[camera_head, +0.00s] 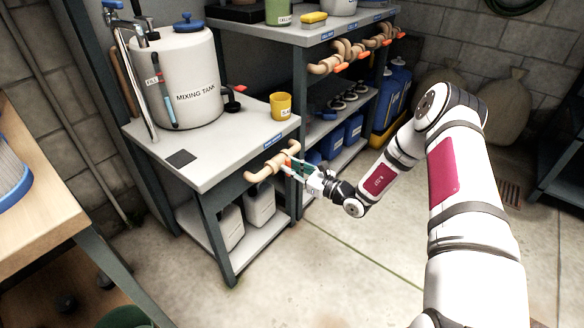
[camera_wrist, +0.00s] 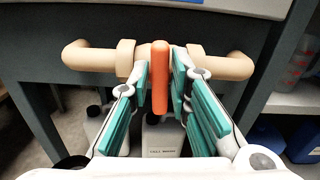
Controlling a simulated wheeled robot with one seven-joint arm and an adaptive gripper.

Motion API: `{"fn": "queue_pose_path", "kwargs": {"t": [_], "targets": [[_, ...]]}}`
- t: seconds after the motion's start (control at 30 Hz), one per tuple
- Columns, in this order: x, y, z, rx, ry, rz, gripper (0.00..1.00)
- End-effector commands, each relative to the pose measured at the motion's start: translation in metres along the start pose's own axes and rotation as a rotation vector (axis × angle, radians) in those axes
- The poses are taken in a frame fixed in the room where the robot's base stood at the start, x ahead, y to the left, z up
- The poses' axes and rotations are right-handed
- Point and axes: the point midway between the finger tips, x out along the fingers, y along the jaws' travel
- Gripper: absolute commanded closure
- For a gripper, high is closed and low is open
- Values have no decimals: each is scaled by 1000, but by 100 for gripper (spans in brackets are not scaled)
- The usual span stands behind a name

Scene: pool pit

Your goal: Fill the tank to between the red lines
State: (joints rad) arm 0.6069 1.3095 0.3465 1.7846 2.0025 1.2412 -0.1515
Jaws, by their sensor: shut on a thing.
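The white mixing tank (camera_head: 188,75) stands on a grey-topped bench with a blue lid knob on top. An upright level gauge (camera_head: 163,100) runs up its left front; its red lines and liquid level are too small to read. A tan pipe with a valve (camera_head: 265,170) is fixed to the bench's front edge below the tank. Its orange handle (camera_wrist: 160,72) stands upright in the wrist view, between my teal finger pads. My gripper (camera_head: 291,165) is shut on this orange handle. A metal tap (camera_head: 133,22) stands at the tank's left.
A yellow cup (camera_head: 281,106) stands on the bench, right of the tank. White jugs (camera_head: 260,205) sit on the shelf below. Behind, a second bench (camera_head: 305,38) carries similar tan valves. A wooden table edge (camera_head: 60,215) is at left. The floor in front is clear.

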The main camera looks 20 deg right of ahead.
Motion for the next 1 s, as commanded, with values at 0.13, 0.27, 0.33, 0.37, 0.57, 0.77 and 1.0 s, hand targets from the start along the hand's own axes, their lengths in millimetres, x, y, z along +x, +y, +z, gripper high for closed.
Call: {"fn": "queue_pose_path", "kwargs": {"t": [0.13, 0.27, 0.33, 0.37, 0.57, 0.77, 1.0], "targets": [[0, 1, 0, -87, 1, 1, 100], [0, 2, 0, -182, 2, 1, 100], [0, 2, -1, -232, 2, 1, 100], [0, 3, -1, -253, 2, 1, 100], [0, 3, -1, -376, 2, 1, 100], [0, 4, -1, -456, 2, 1, 100], [0, 4, -2, -490, 2, 1, 100]]}}
